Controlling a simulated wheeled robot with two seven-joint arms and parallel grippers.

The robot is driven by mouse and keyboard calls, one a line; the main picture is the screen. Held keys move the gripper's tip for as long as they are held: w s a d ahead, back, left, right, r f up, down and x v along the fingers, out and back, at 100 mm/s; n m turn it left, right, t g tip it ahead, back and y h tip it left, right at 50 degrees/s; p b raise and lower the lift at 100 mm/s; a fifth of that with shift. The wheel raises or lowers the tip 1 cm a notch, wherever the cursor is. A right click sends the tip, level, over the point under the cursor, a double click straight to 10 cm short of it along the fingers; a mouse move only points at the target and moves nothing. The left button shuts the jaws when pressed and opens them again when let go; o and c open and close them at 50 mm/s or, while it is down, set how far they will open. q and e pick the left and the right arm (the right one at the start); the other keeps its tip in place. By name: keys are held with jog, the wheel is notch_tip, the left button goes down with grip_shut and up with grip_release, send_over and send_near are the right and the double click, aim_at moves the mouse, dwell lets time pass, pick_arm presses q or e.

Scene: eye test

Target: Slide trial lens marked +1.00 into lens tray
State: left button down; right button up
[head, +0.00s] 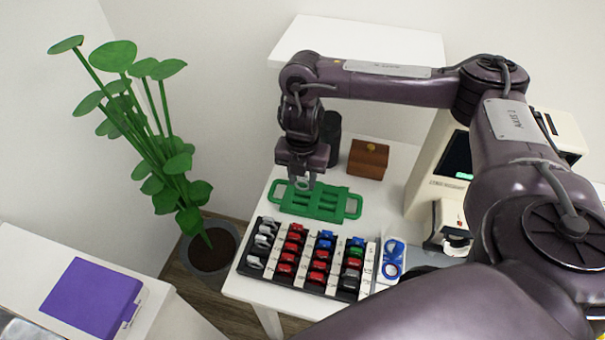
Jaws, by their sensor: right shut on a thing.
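My right gripper (303,178) points down over the far part of the white table. It is shut on a small pale grey ring-shaped lens (302,184), mostly hidden between the fingers; its marking cannot be read. A green slotted holder (348,206) with a loop at each end lies just below the gripper; I cannot tell whether the lens touches it. Nearer, a dark lens tray (312,290) holds rows of red, blue, green, grey and white-tabbed lenses between white label strips. My left gripper is not in view.
A wooden box (368,160) and a dark cylinder (331,135) stand behind the green holder. A cream-coloured machine (425,185) stands at right. Blue rings (392,258) lie right of the tray. A potted plant (160,150) and purple folder (92,297) are at left.

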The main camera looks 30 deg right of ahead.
jog(key=shift+f, duration=0.15)
jog(key=shift+f+b, duration=0.45)
jog(key=shift+f, duration=0.35)
jog(key=o, duration=1)
jog(key=shift+r, duration=0.15)
notch_tip(320, 180, up, 8)
jog(key=p, duration=0.3)
jog(key=shift+f, duration=0.2)
